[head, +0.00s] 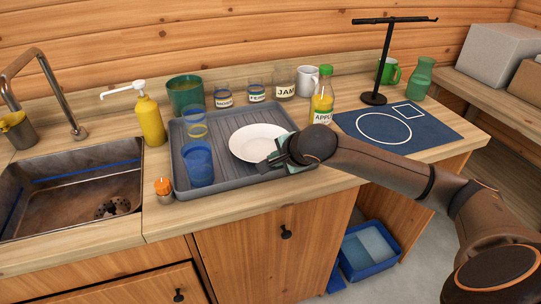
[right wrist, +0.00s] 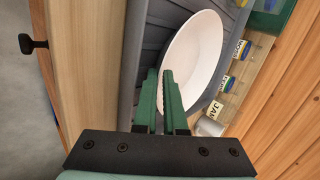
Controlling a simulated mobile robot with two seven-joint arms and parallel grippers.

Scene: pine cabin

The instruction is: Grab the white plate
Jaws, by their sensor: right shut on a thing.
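The white plate (head: 258,140) is in the right part of the grey ribbed tray (head: 232,188) on the counter. It also shows in the right wrist view (right wrist: 193,58). I cannot tell whether it is fully resting on the tray. My right gripper (head: 275,158) is shut on the plate's near right rim, its green fingers (right wrist: 166,74) close together at the edge in the right wrist view. The pinched bit of rim is hidden by the fingers. My left gripper is not in view.
A blue cup (head: 199,165) and a clear glass (head: 195,124) stand in the tray's left part. Labelled jars (head: 257,92), a white mug (head: 307,80) and an apple juice bottle (head: 322,104) line the back. A blue mat (head: 432,134) lies right, with a black stand (head: 374,98) behind.

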